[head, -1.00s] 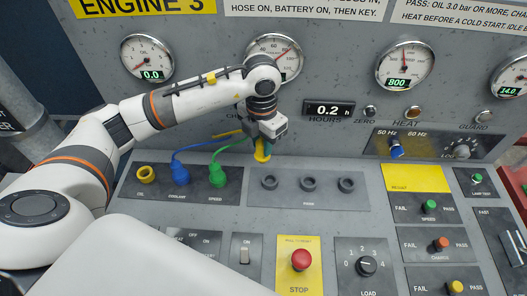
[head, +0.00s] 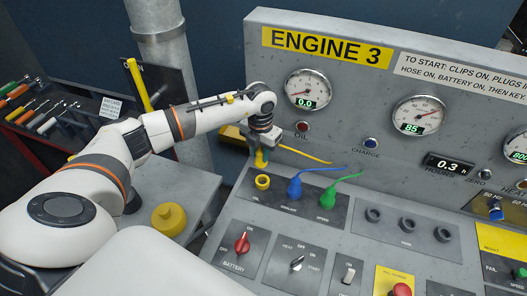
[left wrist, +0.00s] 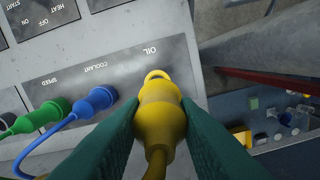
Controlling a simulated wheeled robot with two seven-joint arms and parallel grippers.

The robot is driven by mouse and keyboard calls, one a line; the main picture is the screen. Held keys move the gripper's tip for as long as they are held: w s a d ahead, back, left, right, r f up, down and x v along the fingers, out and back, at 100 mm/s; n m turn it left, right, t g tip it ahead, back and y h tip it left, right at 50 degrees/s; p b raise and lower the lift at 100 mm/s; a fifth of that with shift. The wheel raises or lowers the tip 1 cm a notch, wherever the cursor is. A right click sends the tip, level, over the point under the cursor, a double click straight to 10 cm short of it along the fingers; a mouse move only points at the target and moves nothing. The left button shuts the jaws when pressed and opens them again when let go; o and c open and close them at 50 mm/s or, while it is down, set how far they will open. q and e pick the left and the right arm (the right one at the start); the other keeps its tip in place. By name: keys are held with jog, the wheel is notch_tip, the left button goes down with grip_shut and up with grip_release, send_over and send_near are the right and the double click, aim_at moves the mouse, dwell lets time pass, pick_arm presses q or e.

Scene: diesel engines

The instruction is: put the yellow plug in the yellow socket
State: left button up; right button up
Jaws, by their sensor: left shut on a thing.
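The yellow plug (head: 261,159) is held in my left gripper (head: 262,150), just above the yellow socket (head: 262,183) labelled OIL. In the left wrist view, the green fingers (left wrist: 160,125) are shut on both sides of the plug (left wrist: 158,112). The rim of the yellow socket (left wrist: 157,75) shows just beyond the plug's tip, and the plug hides part of it. I cannot tell whether plug and socket touch. A yellow lead (head: 305,155) runs from the plug to the right. My right gripper is not in view.
The blue plug (head: 295,188) and green plug (head: 328,197) sit in the COOLANT and SPEED sockets beside the yellow one. Several empty dark PARK sockets (head: 408,224) lie farther right. A yellow container (head: 168,218) stands on a grey surface left of the console.

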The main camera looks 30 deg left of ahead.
aim_at(263, 164)
pick_arm(q)
jog(key=shift+w+d+f+b, duration=0.25)
jog(key=shift+d+f+b, duration=0.1)
jog(key=shift+f, duration=0.45)
jog(key=shift+s+a+f+b, duration=0.1)
jog(key=shift+a+f+b, duration=0.1)
jog(key=shift+f+b, duration=0.6)
jog(key=shift+d+f+b, duration=0.1)
jog(key=shift+f+b, duration=0.55)
jog(key=shift+f, duration=0.6)
jog(key=shift+f+b, duration=1.25)
jog(key=shift+f, duration=0.3)
jog(key=o, duration=1.1)
